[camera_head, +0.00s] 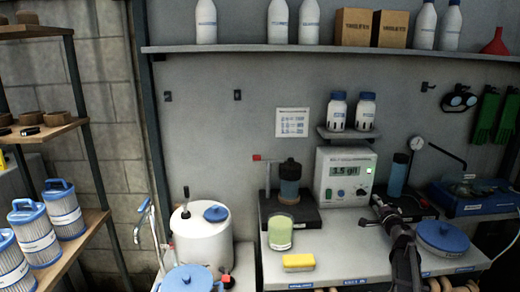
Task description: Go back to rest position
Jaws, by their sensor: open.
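My gripper (369,211) is dark and shows right of centre, above the pale bench (350,245). Its fingers are apart and nothing is seen between them. It appears in front of the controller box and left of a round blue-lidded container (442,238). My arm runs from the gripper down to the bottom edge of the picture. A glass with green contents (280,233) stands upright on the bench, left of the gripper and apart from it. A yellow sponge-like block (299,262) lies near the bench's front edge.
A white controller box (344,176) reading 1.5 stands behind my gripper. A black stand with a dark cylinder (289,185) is to its left. A white tank (202,237) stands left of the bench. A wooden rack with filter cartridges (35,230) is far left. A wall shelf (330,49) holds bottles.

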